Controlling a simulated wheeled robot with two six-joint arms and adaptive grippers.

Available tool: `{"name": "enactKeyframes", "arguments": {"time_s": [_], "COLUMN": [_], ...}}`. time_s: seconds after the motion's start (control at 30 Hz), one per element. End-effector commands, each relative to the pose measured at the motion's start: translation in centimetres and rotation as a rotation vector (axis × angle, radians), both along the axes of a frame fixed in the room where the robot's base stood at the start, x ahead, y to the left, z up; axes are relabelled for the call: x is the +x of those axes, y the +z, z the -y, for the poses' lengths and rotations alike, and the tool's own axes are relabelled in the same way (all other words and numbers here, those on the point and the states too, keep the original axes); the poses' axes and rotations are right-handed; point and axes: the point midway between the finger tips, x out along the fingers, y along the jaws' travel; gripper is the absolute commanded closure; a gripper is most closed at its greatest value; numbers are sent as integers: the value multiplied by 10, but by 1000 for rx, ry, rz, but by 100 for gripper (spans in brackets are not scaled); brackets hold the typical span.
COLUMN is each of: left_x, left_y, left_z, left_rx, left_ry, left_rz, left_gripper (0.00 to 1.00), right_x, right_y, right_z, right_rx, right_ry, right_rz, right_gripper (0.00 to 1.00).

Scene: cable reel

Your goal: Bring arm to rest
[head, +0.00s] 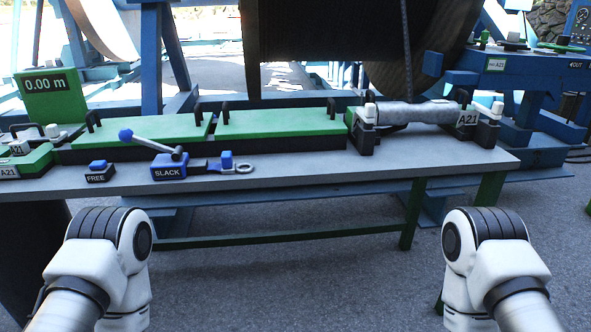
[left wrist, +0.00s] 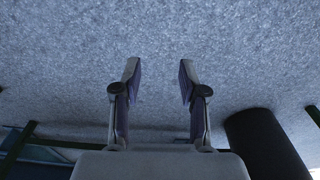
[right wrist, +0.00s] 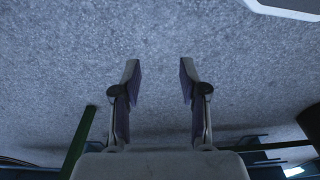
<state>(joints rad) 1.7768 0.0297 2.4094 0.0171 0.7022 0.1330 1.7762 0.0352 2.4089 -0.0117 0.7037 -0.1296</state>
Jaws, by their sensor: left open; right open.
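In the left wrist view my left gripper (left wrist: 160,82) is open and empty, with grey ground behind its fingers. In the right wrist view my right gripper (right wrist: 160,82) is open and empty, also with only ground between its fingers. In the head view both of my arms show low in the picture, left and right, in front of the workbench. Their gripper fingers are out of that view. Neither gripper touches anything.
A grey workbench (head: 300,172) crosses the head view. On it are green covers (head: 280,121), a blue-knobbed lever (head: 150,142) at the SLACK block (head: 170,172), a FREE block (head: 98,175) and a grey roller (head: 415,112). A large reel (head: 330,40) stands behind. The ground (head: 300,285) between my arms is clear.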

Motion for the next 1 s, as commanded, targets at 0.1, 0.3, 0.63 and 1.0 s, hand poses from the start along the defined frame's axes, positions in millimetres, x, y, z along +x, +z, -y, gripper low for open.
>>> {"name": "enactKeyframes", "arguments": {"time_s": [0.1, 0.3, 0.63, 1.0], "left_x": [-34, -32, -31, -31], "left_y": [27, 90, 217, 223], "left_z": [2, 2, 2, 2], "left_rx": [-12, -10, -10, -10], "left_ry": [-145, -140, -138, -137], "left_rz": [-76, -72, -70, -70], "left_gripper": [58, 58, 58, 58], "right_x": [-35, -33, -32, -31], "right_y": [27, 90, 217, 223], "right_z": [2, 2, 1, 1], "right_rx": [-1, 0, 0, 0], "right_ry": [-153, -146, -143, -143], "right_rz": [-80, -75, -73, -73], "right_gripper": [57, 57, 57, 57]}}
